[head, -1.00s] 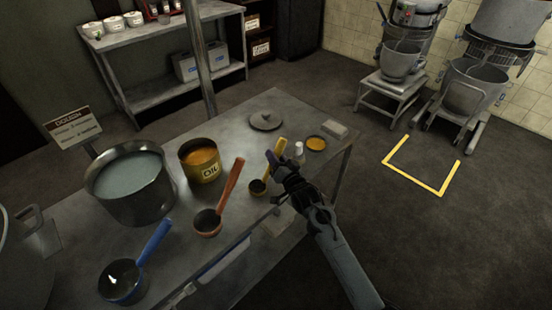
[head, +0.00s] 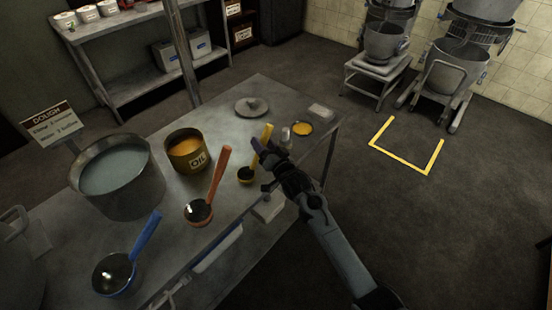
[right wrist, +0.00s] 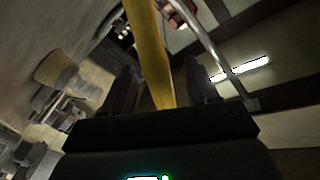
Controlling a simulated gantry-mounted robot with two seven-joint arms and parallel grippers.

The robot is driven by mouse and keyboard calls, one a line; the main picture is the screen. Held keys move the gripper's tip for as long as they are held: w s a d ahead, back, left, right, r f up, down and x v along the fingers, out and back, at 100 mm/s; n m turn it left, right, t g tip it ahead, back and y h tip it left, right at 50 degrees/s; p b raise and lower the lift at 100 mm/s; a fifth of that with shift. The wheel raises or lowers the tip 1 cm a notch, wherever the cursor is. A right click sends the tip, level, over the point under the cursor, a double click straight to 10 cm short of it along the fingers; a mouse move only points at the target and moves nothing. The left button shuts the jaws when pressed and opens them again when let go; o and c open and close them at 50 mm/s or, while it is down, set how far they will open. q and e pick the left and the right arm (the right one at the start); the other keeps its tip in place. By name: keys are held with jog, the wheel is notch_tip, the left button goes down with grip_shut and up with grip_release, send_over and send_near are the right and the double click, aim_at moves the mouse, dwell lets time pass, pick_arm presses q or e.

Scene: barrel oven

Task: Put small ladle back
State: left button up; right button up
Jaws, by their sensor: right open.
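The small ladle with a yellow handle (head: 266,134) stands on the steel table, its small cup (head: 246,175) resting on the top and its handle slanting up. My right gripper (head: 260,152) is at the handle, coming from the table's front side. In the right wrist view, the yellow handle (right wrist: 150,45) runs between the two spread dark fingers of the gripper (right wrist: 162,88). A gap shows beside the handle, and I cannot tell whether either finger touches it. The ladle's cup is not seen in the wrist view. My left gripper is out of view.
On the steel table (head: 217,118) are an orange-handled ladle (head: 219,175), a blue-handled ladle (head: 145,236), an oil pot (head: 187,165), a large pot of pale liquid (head: 150,188), a lid (head: 251,112) and a small orange dish (head: 302,129). The dish lies beyond my gripper.

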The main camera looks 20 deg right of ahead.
jog(key=s+f+n+g, duration=0.2)
jog(key=s+g, duration=0.2)
jog(key=s, duration=1.1)
jog(key=s+a+f+n+g+h+p, duration=0.1)
jog(key=s+f+n+g, duration=0.2)
jog(key=s, duration=1.3)
jog(key=s+f+n+g+p, duration=0.1)
jog(key=s+g, duration=0.6)
jog(key=s, duration=0.8)
notch_tip(320, 180, down, 2)
jog(key=shift+s+a+f+n+h, duration=0.15)
jog(key=shift+s+n+h, duration=0.2)
jog(key=shift+n, duration=0.45)
notch_tip(320, 180, up, 37)
jog(key=p, duration=3.7)
